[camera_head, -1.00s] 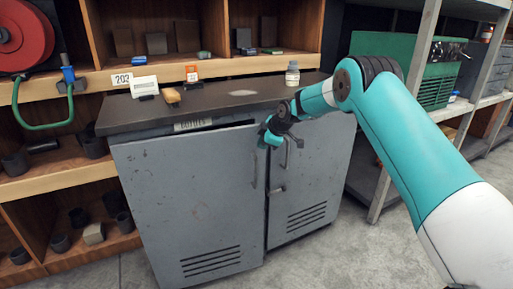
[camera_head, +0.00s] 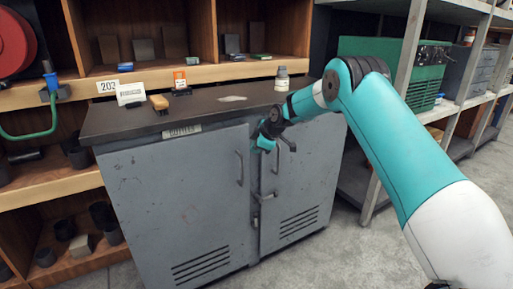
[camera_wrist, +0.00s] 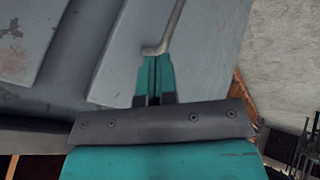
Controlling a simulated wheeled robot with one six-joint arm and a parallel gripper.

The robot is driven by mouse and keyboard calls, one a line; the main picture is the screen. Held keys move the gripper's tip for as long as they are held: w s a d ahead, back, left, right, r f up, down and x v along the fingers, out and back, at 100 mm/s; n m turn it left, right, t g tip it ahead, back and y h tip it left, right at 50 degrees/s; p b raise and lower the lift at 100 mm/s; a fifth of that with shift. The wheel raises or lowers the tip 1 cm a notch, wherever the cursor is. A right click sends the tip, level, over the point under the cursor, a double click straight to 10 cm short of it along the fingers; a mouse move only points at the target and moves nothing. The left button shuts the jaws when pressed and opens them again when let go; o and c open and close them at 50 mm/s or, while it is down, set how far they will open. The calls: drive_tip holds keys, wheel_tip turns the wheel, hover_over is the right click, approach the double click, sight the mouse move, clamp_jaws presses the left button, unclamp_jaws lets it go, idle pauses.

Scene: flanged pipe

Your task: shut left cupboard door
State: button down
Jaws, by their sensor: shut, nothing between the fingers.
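The grey cupboard's left door (camera_head: 170,205) stands flush or nearly flush with the front; I cannot tell whether a thin gap is left. Its bar handle (camera_head: 240,168) is near its right edge. The right door (camera_head: 305,180) looks closed, with a latch handle (camera_head: 266,196) near the seam. My gripper (camera_head: 266,142) is shut and empty, at the top of the seam between the doors, just right of the left door's handle. In the wrist view my shut fingertips (camera_wrist: 153,75) point at grey door panels, close to the end of a bar handle (camera_wrist: 160,45).
The worktop (camera_head: 200,108) holds a white card (camera_head: 130,94), a tan block (camera_head: 159,103) and a small bottle (camera_head: 282,78). Wooden shelves stand left and behind. A metal rack (camera_head: 395,120) with a green case stands at right. Bare floor (camera_head: 350,255) lies in front.

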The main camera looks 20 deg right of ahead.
drive_tip(key=d+f+v, duration=0.1)
drive_tip(key=d+v, duration=0.1)
drive_tip(key=v, duration=0.9)
drive_tip(key=s+a+r+m+g+y, duration=0.15)
drive_tip(key=s+a+r, duration=0.25)
drive_tip(key=s+a, duration=0.55)
drive_tip(key=s+a+r+m+g, duration=0.2)
drive_tip(key=s+a+r, duration=0.1)
drive_tip(key=s+a, duration=0.6)
drive_tip(key=s+a+m+g+p, duration=0.1)
drive_tip(key=s+a+m+g, duration=0.1)
drive_tip(key=s, duration=1.1)
drive_tip(key=s+a+m+g+p, duration=0.1)
drive_tip(key=s+a, duration=0.1)
drive_tip(key=s, duration=1.2)
wheel_tip(320, 180, up, 14)
drive_tip(key=p, duration=1.3)
drive_tip(key=shift+w+d, duration=0.2)
drive_tip(key=shift+w, duration=0.25)
